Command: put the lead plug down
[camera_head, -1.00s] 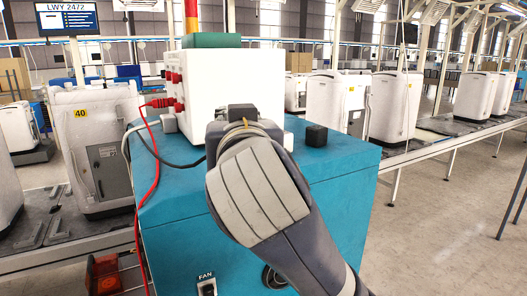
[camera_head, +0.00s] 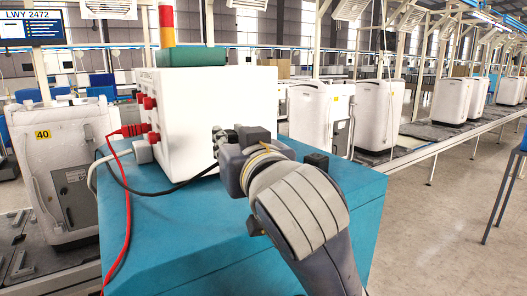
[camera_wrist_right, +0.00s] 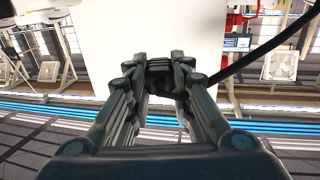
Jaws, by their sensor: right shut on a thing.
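My right gripper (camera_head: 226,137) is in front of the right part of a white test box's (camera_head: 188,100) front face. In the right wrist view its fingers (camera_wrist_right: 162,68) are closed around a small dark piece, the lead plug (camera_wrist_right: 160,66), mostly hidden between them. A black lead (camera_head: 172,192) sags from the gripper across the teal cabinet top to the box's left side; it also shows in the right wrist view (camera_wrist_right: 262,50). Whether the plug touches the box I cannot tell. My left gripper is not in view.
The teal cabinet (camera_head: 190,235) has free top in front of the box. A red plug and lead (camera_head: 130,131) sit at the box's left side. A small black block (camera_head: 316,160) stands on the cabinet's right. White appliances (camera_head: 375,112) line conveyors behind.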

